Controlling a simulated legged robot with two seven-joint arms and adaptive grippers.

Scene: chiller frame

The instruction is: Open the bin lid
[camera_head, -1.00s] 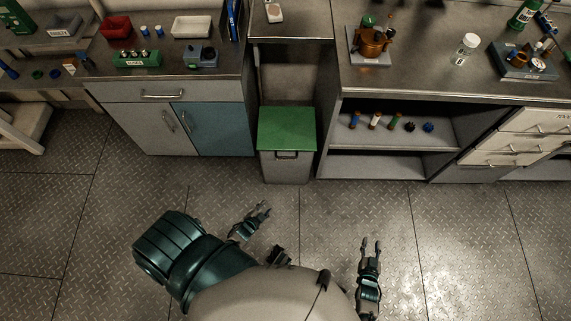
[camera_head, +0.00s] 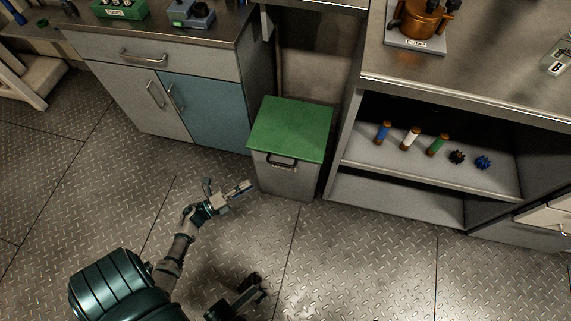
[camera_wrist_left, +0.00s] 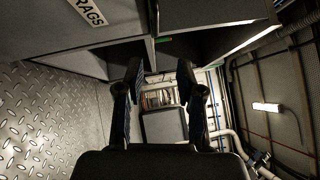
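The bin (camera_head: 284,181) is a grey box with a shut green lid (camera_head: 291,128). It stands on the floor between two cabinets. A dark handle (camera_head: 281,161) sits at the front, just under the lid's edge. My left gripper (camera_head: 246,187) is low in front of the bin, at its left side, and appears apart from it. In the left wrist view the left gripper's two fingers (camera_wrist_left: 158,88) are spread with nothing between them.
A cabinet with a blue door (camera_head: 213,115) stands left of the bin. An open shelf (camera_head: 410,185) with several small items stands right. A worktop edge overhangs behind the bin. The floor in front is clear. A panel labelled RAGS (camera_wrist_left: 90,12) shows in the wrist view.

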